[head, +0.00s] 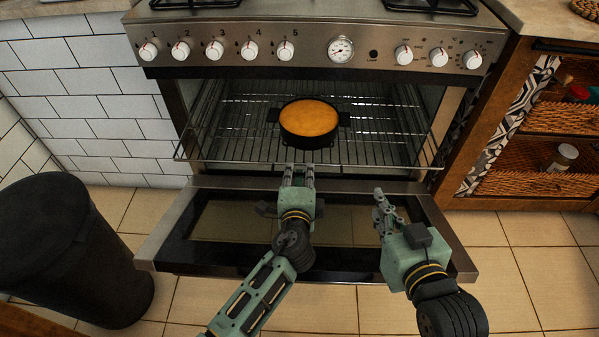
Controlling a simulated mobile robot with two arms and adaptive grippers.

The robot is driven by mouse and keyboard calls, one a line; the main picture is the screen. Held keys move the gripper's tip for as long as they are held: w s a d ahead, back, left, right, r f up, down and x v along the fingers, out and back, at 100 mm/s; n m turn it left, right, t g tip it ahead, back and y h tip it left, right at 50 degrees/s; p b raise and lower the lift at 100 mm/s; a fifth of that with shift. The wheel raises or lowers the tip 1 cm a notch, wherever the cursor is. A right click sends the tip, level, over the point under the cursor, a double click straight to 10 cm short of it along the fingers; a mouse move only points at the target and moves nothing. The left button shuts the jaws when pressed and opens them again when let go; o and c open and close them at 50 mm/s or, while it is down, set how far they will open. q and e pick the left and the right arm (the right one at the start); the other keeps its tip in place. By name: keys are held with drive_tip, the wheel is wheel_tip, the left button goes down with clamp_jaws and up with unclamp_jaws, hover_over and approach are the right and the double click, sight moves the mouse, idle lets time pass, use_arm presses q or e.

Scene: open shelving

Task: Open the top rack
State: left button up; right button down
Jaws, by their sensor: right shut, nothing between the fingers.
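The oven door (172,226) is folded down open. A wire rack (235,142) inside the oven has its front edge out at the oven's mouth. A dark round pan with a golden cake (309,119) stands on the rack. My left gripper (299,170) is at the middle of the rack's front edge, its fingers pointing into the oven. Whether its fingers close around the front bar is too small to tell. My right gripper (379,198) is shut and empty above the right part of the open door, apart from the rack.
A black bin (60,245) stands at the left. Wooden shelving with wicker baskets (540,183) and a jar (562,157) is at the right. Knobs (285,50) line the oven's front panel. Tiled floor (520,250) is clear at the right.

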use_arm(q)
drive_tip(key=o, duration=0.3)
drive_tip(key=v, duration=1.2)
